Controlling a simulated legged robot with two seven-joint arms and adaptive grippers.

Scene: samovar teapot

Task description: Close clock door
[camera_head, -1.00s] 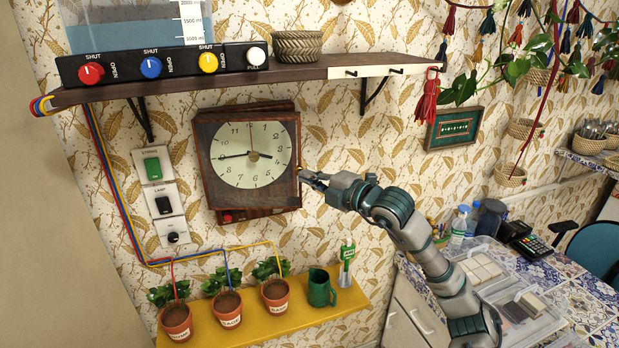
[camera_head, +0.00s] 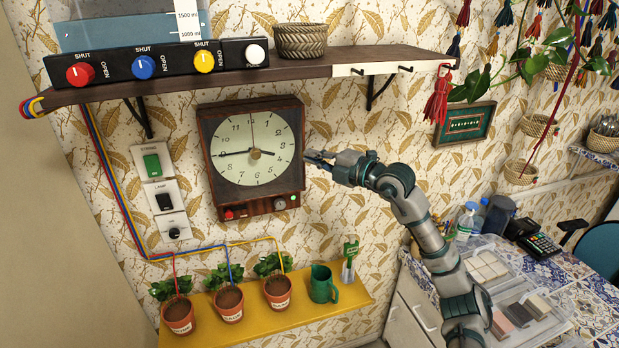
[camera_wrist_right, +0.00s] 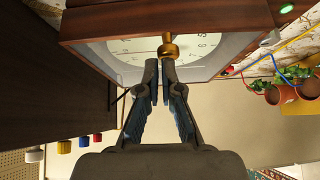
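The wooden wall clock (camera_head: 203,165) hangs below the shelf. Its front door, with the round white dial (camera_head: 235,168), looks flush with the case in the head view; a small remaining gap cannot be ruled out. My right gripper (camera_head: 313,160) is beside the clock's right edge. In the wrist view its fingers (camera_wrist_right: 160,68) are together, tips right at the knob but not around it; contact cannot be told. My left gripper is not in view.
The dark shelf (camera_head: 305,68) with coloured valve knobs runs above the clock. Switches (camera_head: 165,195) are at its left. A yellow ledge (camera_head: 250,318) with potted plants and a green mug (camera_head: 322,286) is below. Wall around the gripper is free.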

